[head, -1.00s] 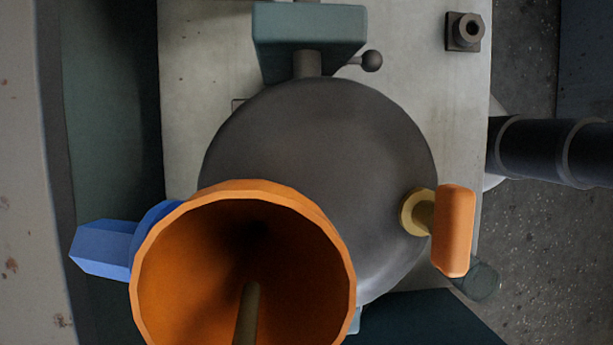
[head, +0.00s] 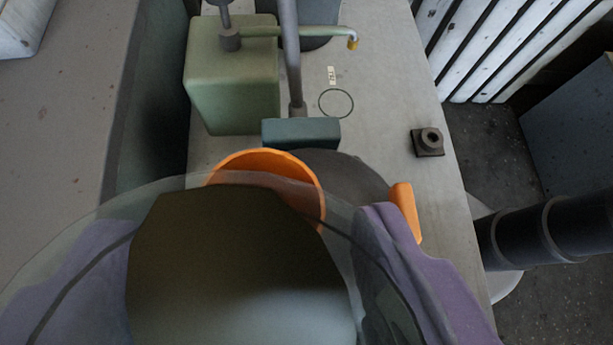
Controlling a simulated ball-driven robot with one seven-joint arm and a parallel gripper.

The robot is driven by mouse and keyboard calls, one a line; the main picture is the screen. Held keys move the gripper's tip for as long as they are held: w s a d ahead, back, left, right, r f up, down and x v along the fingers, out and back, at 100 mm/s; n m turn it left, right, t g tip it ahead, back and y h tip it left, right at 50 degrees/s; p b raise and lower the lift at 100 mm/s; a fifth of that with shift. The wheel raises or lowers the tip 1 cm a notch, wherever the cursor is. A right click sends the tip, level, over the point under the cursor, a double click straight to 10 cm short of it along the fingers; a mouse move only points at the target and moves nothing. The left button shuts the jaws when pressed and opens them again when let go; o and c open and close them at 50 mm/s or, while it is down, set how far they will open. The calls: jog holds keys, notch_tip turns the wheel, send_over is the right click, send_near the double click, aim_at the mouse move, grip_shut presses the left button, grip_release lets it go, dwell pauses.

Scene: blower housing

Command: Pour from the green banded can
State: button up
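My gripper (head: 240,275) fills the lower middle, with a purple pad on each side and a clear, dome-like edge above. Between the pads is a dark olive-green body, seemingly the green can (head: 235,245); both pads meet its sides. No band shows on it, and its mouth and contents cannot be made out. Just beyond it is the orange funnel (head: 258,162), with only its far rim and part of its inside visible. The can covers the rest of the funnel in this view. The grey rounded blower housing (head: 355,182) shows behind and to the right of the funnel.
An orange handle (head: 404,210) stands right of the housing. A teal block (head: 300,132) with an upright rod is behind it. A green box (head: 232,75) with a thin spout stands at upper left. A bolt block (head: 428,142) sits right on the grey bench (head: 385,90); a black pipe (head: 550,228) lies beyond.

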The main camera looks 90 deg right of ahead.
jog(key=shift+a+r, duration=0.1)
jog(key=shift+w, duration=0.1)
jog(key=s+a+r+h+b, duration=0.1)
jog(key=a+r+h+b, duration=0.2)
jog(key=a+b, duration=0.4)
jog(key=shift+s+a+t, duration=0.2)
jog(key=shift+s+t, duration=0.1)
jog(key=shift+t, duration=0.1)
